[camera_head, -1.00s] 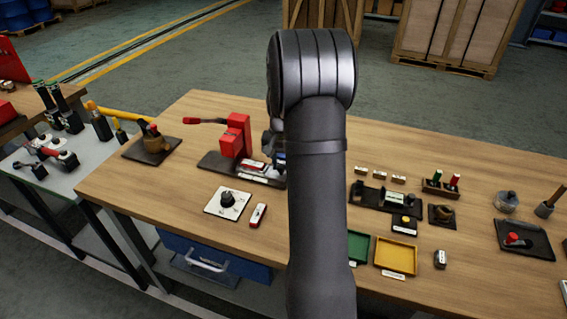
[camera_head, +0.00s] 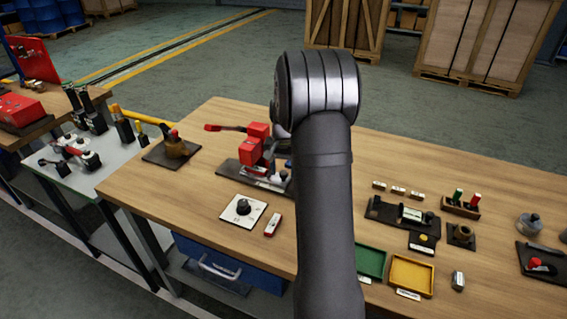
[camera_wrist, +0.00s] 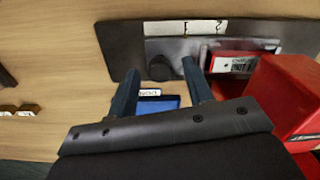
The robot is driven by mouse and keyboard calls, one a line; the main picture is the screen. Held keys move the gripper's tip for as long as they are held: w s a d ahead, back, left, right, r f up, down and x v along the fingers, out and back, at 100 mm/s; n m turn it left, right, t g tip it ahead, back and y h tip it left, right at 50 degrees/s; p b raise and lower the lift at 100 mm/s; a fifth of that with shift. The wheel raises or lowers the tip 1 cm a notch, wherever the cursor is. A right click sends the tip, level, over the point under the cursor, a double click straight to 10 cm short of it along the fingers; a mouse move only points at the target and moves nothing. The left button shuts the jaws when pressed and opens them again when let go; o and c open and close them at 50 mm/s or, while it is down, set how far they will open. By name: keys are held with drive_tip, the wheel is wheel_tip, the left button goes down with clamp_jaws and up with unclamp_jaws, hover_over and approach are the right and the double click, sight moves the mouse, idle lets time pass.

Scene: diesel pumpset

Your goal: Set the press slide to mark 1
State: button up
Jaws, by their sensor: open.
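The red press (camera_head: 254,150) stands on its dark base plate (camera_head: 228,171) at the back of the bench, partly hidden by my arm in the head view. In the wrist view the base plate (camera_wrist: 118,48) carries a pale metal rail (camera_wrist: 190,46) and a white strip with marks (camera_wrist: 185,27). A dark round knob (camera_wrist: 160,68) sits by the rail's left end, and a red labelled block (camera_wrist: 232,64) lies at its right. The red press body (camera_wrist: 290,95) is close beside my right finger. My gripper (camera_wrist: 160,70) is open and empty, its fingertips either side of the knob in the picture; contact cannot be told.
A blue labelled object (camera_wrist: 155,104) shows between the fingers. A dial plate (camera_head: 243,210) and a small red-and-white block (camera_head: 273,224) lie in front of the press. Green (camera_head: 371,262) and yellow (camera_head: 411,275) trays are to the right. Bare wood lies left of the dial plate.

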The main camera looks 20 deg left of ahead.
wheel_tip(320, 180, up, 17)
drive_tip(key=shift+r, duration=0.2)
drive_tip(key=shift+f, duration=0.1)
idle(0.6)
wheel_tip(320, 180, down, 17)
drive_tip(key=shift+f, duration=0.1)
drive_tip(key=shift+d, duration=0.2)
idle(0.3)
